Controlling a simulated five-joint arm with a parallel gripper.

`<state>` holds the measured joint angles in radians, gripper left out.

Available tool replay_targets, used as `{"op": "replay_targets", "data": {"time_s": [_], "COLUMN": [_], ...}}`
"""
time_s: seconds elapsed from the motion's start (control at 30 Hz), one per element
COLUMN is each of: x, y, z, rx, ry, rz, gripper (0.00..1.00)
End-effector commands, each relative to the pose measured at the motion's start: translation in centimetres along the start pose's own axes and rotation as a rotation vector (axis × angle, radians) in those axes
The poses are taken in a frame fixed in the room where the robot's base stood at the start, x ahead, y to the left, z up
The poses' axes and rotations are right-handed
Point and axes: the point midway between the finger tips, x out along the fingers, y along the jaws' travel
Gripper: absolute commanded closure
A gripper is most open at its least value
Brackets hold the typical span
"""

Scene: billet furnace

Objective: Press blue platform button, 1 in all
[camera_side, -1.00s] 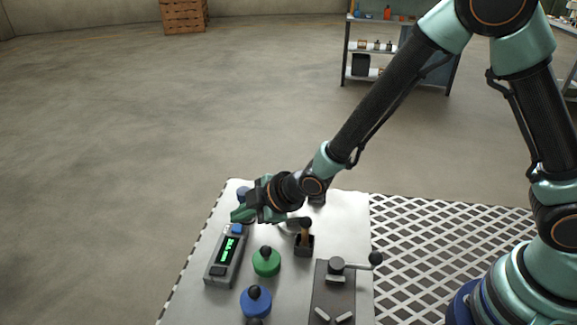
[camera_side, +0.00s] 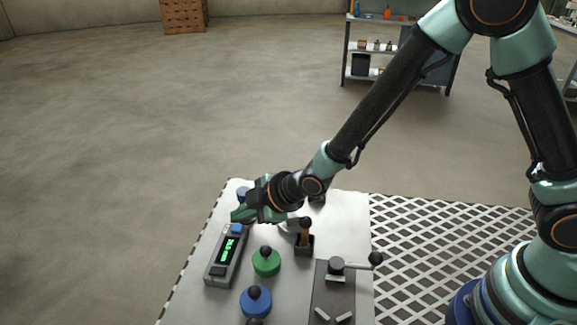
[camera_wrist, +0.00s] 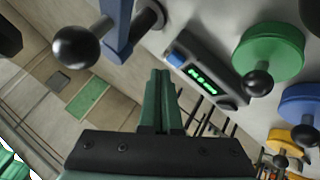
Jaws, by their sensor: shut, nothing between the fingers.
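A grey control box (camera_side: 226,262) with a lit green display lies on the left of the pale panel. A small blue button (camera_side: 237,229) sits at its far end. The box (camera_wrist: 222,87) and blue button (camera_wrist: 176,58) also show in the wrist view, right of the fingertips. My gripper (camera_side: 238,214), with green fingers, is just beyond the blue button in the side view. In the wrist view my gripper (camera_wrist: 160,74) has its fingers together and empty. The button shows clear of the fingertips there. I cannot tell the height between them.
A green knob (camera_side: 266,262) and a blue knob (camera_side: 256,302) stand right of the box. A small lever (camera_side: 305,236) and a grey block with a crank handle (camera_side: 335,285) are farther right. In the wrist view a blue post with a dark ball (camera_wrist: 76,47) stands left of my fingers.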

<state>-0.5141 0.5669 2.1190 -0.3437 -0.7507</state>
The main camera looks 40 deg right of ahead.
Motion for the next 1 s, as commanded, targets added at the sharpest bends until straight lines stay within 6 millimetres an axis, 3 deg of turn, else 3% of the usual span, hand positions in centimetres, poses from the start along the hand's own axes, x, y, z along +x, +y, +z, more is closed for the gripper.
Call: {"op": "replay_targets", "data": {"time_s": [1.0], "x": [0.53], "y": [-0.3], "z": [0.46], "rx": [0.0], "ry": [-0.002], "rz": [0.0], "gripper": [1.0]}}
